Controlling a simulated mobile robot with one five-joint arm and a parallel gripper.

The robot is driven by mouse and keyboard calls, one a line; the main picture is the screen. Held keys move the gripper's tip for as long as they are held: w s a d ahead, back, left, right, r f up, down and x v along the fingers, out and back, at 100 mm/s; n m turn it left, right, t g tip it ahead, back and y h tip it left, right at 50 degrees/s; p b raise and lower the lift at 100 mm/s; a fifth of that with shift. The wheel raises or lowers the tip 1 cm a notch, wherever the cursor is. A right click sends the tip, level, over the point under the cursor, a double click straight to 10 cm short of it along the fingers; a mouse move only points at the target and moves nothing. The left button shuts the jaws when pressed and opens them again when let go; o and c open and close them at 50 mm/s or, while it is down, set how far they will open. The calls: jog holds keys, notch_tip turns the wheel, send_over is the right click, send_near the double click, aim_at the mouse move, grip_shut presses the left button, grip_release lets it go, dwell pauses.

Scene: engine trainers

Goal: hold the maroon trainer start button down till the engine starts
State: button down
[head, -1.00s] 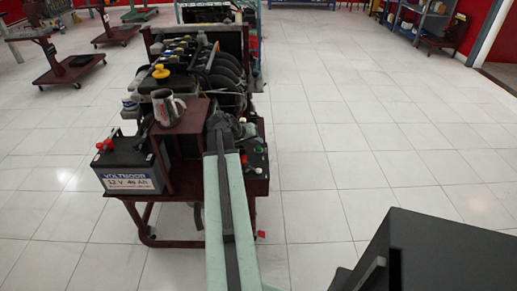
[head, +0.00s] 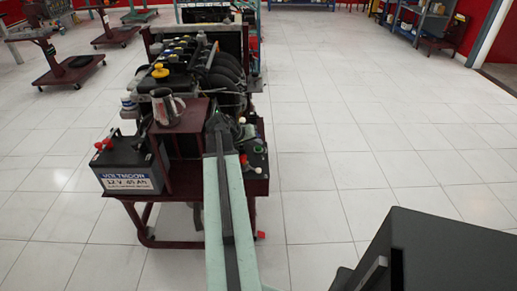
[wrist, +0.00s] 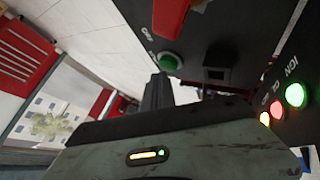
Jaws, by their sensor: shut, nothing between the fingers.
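The maroon trainer (head: 185,180) stands ahead in the head view, with an engine on its frame and a dark control panel on its right side. In the wrist view a round green button (wrist: 170,62) sits on the dark panel. My gripper (wrist: 158,78) is shut and empty, its tips just beside the button's lower left edge. I cannot tell whether they touch it or whether it is pressed. In the head view my arm hides most of the gripper and the button.
Green, red and yellow lamps (wrist: 295,95) glow by the label IGN. A red switch part (wrist: 170,14) is above the button. A battery (head: 128,163) and a metal mug (head: 166,107) are on the trainer's left. Open tiled floor (head: 350,130) lies to the right.

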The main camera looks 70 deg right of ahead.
aim_at(256, 148)
jog(key=shift+f+b, duration=0.55)
jog(key=shift+b, duration=0.05)
dwell(0.3)
jog(key=shift+w, duration=0.1)
dwell(2.0)
jog(key=shift+r, duration=0.15)
jog(key=shift+w+r+p, duration=0.25)
jog(key=shift+r+p, duration=0.65)
jog(key=shift+p, duration=0.25)
jog(key=shift+f, duration=0.1)
jog(key=shift+s, duration=0.1)
notch_tip(256, 148, up, 5)
jog(key=p, duration=0.5)
jog(key=shift+s, duration=0.1)
